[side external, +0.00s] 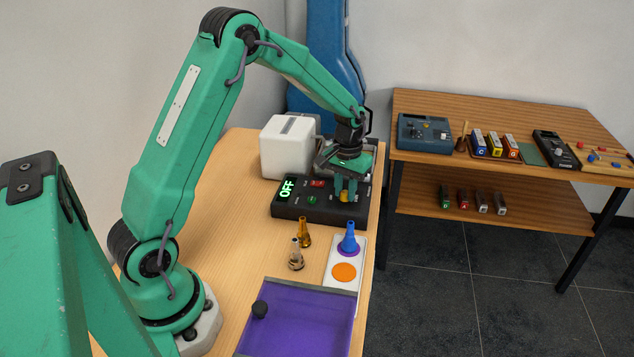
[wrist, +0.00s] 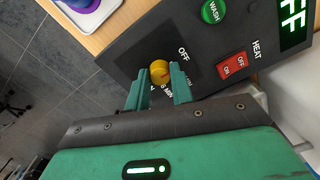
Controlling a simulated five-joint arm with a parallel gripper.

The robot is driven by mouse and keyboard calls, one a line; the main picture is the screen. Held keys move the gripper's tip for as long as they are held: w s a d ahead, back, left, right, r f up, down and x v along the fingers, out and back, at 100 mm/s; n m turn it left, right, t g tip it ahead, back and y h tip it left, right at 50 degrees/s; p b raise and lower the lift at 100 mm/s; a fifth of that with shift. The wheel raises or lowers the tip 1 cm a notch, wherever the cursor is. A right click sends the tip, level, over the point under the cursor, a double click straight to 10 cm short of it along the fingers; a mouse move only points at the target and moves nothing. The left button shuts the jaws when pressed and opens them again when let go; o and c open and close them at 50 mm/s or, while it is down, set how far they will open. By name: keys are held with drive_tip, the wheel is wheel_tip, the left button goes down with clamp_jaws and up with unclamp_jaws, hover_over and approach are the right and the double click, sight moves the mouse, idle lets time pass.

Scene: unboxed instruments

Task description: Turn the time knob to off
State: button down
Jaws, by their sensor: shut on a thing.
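The yellow time knob (wrist: 160,69) stands on the dark control panel (side external: 294,212), with the word OFF printed beside it in the wrist view. My gripper (wrist: 158,77) is shut on the knob, one green finger on each side; other dial labels are partly hidden by the fingers. In the side view my gripper (side external: 345,187) points down over the right part of the panel, and a bit of yellow knob shows between the fingers. The green display (side external: 287,189) reads OFF. I cannot tell clearly where the knob's mark points.
The panel also has a red HEAT switch (wrist: 234,67) and a green WASH button (wrist: 212,11). A white box (side external: 287,148) stands behind it. The table's right edge is close.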

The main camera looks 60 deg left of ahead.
sight(345, 192)
drive_tip(key=shift+w+r, duration=0.1)
drive_tip(key=c, duration=1.2)
unclamp_jaws()
drive_tip(key=shift+r, duration=0.1)
wheel_tip(345, 192, up, 7)
drive_tip(key=shift+r, duration=0.3)
